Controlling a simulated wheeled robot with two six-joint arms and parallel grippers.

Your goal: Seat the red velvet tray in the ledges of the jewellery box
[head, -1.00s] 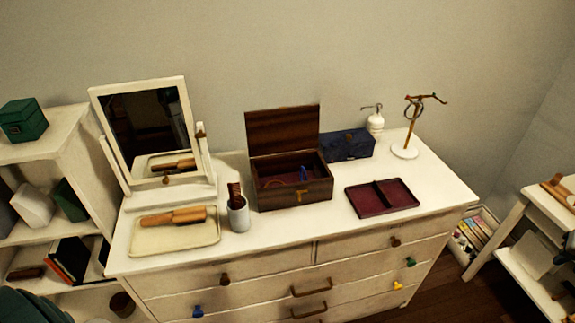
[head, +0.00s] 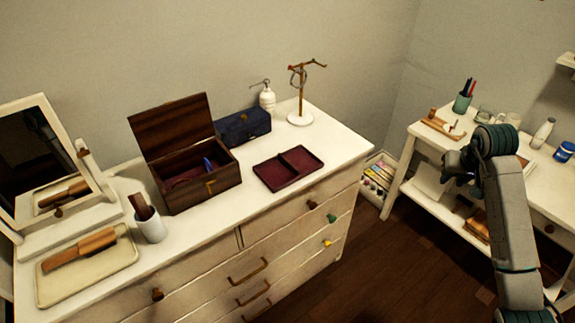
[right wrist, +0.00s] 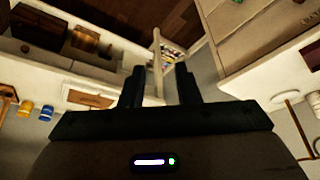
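The red velvet tray (head: 270,174), dark wood with two lined compartments, lies flat on the dresser top. The wooden jewellery box (head: 208,191) stands open to its left, lid (head: 175,124) tilted back. Red lining and a small blue item show inside; its ledges are too small to make out. My right gripper (head: 462,166) is held up in the air right of the dresser, far from the tray and box. In the right wrist view its two fingers (right wrist: 158,82) are apart with nothing between them. My left gripper is not in view.
A navy box (head: 243,127), a white pump bottle (head: 267,99) and a ring stand (head: 300,118) stand behind the tray. A cup (head: 151,228), a brush tray (head: 112,276) and a mirror are at left. A white side table (head: 428,141) stands at right.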

